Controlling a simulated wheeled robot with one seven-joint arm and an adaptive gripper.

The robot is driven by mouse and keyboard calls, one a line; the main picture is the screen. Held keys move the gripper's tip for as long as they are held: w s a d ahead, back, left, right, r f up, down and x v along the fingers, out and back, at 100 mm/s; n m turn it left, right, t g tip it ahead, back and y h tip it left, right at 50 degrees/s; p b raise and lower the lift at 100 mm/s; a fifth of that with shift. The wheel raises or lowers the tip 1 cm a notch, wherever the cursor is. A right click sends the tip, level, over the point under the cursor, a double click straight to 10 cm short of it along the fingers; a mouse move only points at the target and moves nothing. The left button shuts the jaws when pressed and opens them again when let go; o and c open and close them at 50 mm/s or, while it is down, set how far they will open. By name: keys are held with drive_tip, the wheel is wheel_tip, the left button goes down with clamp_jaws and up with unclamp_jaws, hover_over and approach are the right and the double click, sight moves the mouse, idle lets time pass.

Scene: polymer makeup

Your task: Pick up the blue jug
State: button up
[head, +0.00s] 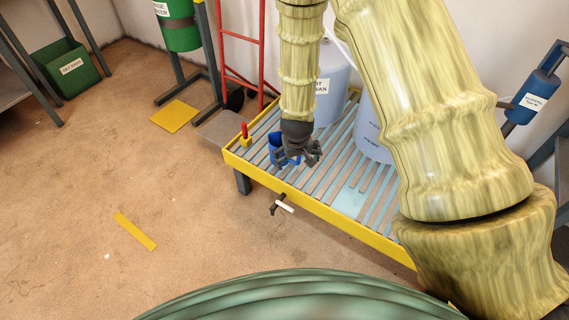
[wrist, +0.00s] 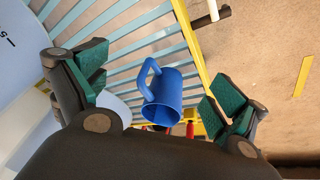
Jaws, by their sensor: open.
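The blue jug (head: 274,141) stands on the slatted yellow-framed platform (head: 330,218), near its left end. My gripper (head: 301,150) is just above and beside it in the head view, partly covering it. In the wrist view the blue jug (wrist: 163,98) lies between the two spread fingers of my gripper (wrist: 160,95), with its handle toward the upper left. The fingers have green pads and are open. There is a visible gap on both sides of the jug, and they hold nothing.
White-blue drums (head: 331,88) stand behind my gripper on the platform. A red-topped item (head: 245,135) is at the platform's left corner, near the jug. A valve handle (head: 283,206) sticks out in front. Floor to the left is mostly free.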

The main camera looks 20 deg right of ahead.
drive_tip(key=w+a+r+t+b, duration=0.2)
drive_tip(key=w+a+r+b, duration=0.1)
drive_tip(key=w+b, duration=0.55)
approach(280, 145)
wheel_tip(280, 145, down, 4)
drive_tip(key=b, duration=0.2)
drive_tip(key=shift+y+b, duration=0.3)
drive_tip(key=shift+b, duration=0.05)
drive_tip(key=shift+w+f, duration=0.15)
drive_tip(key=shift+f, duration=0.1)
drive_tip(key=c, duration=1.1)
